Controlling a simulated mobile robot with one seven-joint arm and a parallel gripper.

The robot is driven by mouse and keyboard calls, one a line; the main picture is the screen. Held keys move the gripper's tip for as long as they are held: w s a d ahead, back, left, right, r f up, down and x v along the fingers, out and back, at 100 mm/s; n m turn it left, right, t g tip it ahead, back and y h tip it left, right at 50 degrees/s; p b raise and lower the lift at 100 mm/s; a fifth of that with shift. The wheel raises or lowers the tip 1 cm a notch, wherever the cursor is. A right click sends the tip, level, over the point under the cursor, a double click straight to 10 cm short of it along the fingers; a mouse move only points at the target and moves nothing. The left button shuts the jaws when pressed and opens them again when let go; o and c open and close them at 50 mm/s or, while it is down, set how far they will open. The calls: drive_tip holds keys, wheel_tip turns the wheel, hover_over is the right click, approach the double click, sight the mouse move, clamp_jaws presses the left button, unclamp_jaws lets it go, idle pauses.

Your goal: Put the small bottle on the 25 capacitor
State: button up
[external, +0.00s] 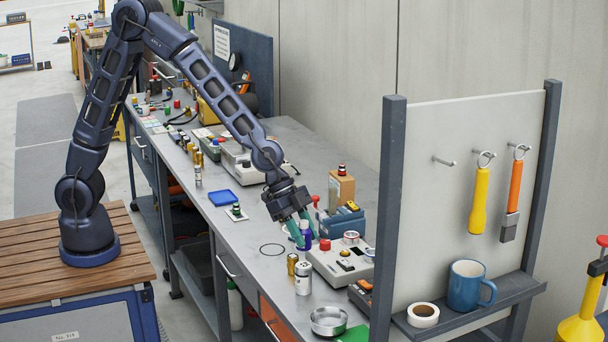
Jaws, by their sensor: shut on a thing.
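My gripper (301,240) points down over the middle of the workbench, its green fingers shut on a small blue bottle (306,236) with a pale cap. The bottle looks upright; I cannot tell whether its base touches the bench. A silver-white cylinder (303,279), which looks like a capacitor, stands upright in front of the gripper, toward the near edge. A smaller gold cylinder (292,264) stands beside it. Another pale cylinder (198,176) stands farther left along the bench edge. The labels are too small to read, so I cannot tell which is the 25 capacitor.
A grey box with a red knob (338,262) is close right of the bottle. A metal bowl (328,320) sits at the near end. A thin black ring (272,249) lies on clear bench left of the gripper. A tool panel (455,190) rises at right.

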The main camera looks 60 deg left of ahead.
sight(303, 249)
drive_tip(key=shift+f, duration=2.3)
drive_tip(key=shift+f, duration=0.1)
drive_tip(key=o, duration=1)
drive_tip(key=s+a+r+n+t+y, duration=0.1)
drive_tip(key=s+a+r, duration=0.2)
drive_tip(key=a+r, duration=0.65)
drive_tip(key=s+a+r+n+y, duration=0.1)
drive_tip(key=s+a+r+n, duration=0.1)
drive_tip(key=a+r, duration=0.7)
drive_tip(key=s+a+r+n+y, duration=0.2)
drive_tip(key=s+a+n, duration=0.2)
drive_tip(key=s+a, duration=0.6)
drive_tip(key=s+a+r+n+y, duration=0.1)
drive_tip(key=s+a+r+n, duration=0.2)
drive_tip(key=s+a, duration=0.8)
drive_tip(key=a+n, duration=0.2)
drive_tip(key=a, duration=0.6)
drive_tip(key=shift+r+t+y, duration=0.2)
drive_tip(key=shift+t+y, duration=0.1)
drive_tip(key=shift+y, duration=0.1)
